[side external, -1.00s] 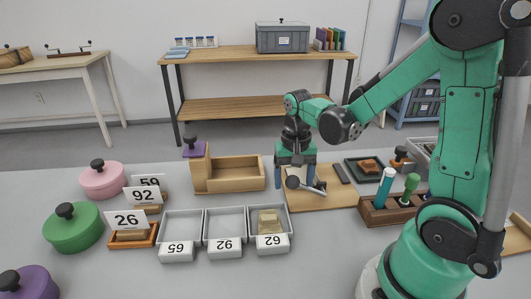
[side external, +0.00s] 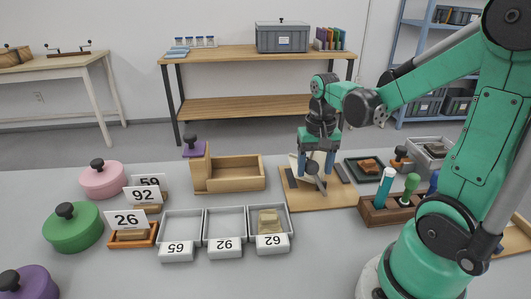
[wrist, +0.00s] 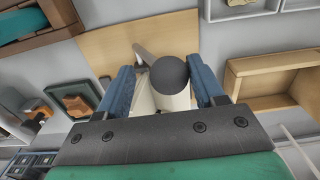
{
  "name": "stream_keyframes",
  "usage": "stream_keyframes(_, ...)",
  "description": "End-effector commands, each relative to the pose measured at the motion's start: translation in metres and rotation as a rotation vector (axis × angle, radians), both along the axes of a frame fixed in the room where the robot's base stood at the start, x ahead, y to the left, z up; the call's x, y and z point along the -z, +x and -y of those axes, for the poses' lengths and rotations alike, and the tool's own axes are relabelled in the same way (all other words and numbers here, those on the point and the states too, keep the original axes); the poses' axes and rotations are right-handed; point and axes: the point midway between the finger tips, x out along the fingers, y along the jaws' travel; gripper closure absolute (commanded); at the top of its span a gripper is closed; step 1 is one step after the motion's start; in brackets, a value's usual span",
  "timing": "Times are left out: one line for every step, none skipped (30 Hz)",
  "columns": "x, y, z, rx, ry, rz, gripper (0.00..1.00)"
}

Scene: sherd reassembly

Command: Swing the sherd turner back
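The sherd turner (side external: 312,183) stands on a wooden board (side external: 340,200), with a pale leaf tilted up and a lever ending in a dark round knob (side external: 311,168). My gripper (side external: 320,172) is low over the turner, its blue fingers pointing down on either side of the knob. The pale leaf (wrist: 172,104) shows below the knob, partly hidden by the gripper. I cannot make out a sherd on the turner.
A tool rack (side external: 376,215) with coloured handles stands right of the board. A dark tray (side external: 350,164) with a brown sherd lies behind it. A wooden box (side external: 240,180) is to the left. Numbered grey trays (side external: 224,247) stand in front, one holding a tan piece.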

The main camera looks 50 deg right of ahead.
Motion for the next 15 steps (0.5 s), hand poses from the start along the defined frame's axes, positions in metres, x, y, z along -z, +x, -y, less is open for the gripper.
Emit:
stream_keyframes(-0.001,-0.003,0.003,0.003,-0.001,-0.001,0.41)
stream_keyframes(-0.002,-0.004,0.004,0.003,-0.001,-0.001,0.41)
stream_keyframes(-0.003,-0.006,0.006,0.003,-0.001,-0.001,0.41)
stream_keyframes(-0.003,-0.007,0.007,0.003,-0.001,-0.001,0.41)
stream_keyframes(-0.004,-0.009,0.009,0.003,-0.001,-0.001,0.41)
stream_keyframes(-0.004,-0.010,0.010,0.002,0.000,0.000,0.41)
stream_keyframes(-0.005,-0.012,0.012,0.002,0.000,0.000,0.41)
stream_keyframes(-0.005,-0.013,0.013,0.003,0.000,0.000,0.41)
stream_keyframes(-0.005,-0.015,0.015,0.003,-0.001,-0.001,0.41)
stream_keyframes(-0.006,-0.016,0.016,0.003,-0.001,0.000,0.41)
stream_keyframes(-0.006,-0.018,0.018,0.003,-0.001,0.000,0.41)
stream_keyframes(-0.006,-0.020,0.019,0.003,-0.002,0.001,0.41)
stream_keyframes(-0.006,-0.021,0.021,0.004,-0.003,0.000,0.41)
stream_keyframes(-0.007,-0.022,0.022,0.003,-0.003,0.000,0.41)
stream_keyframes(-0.007,-0.024,0.024,0.003,-0.003,0.000,0.41)
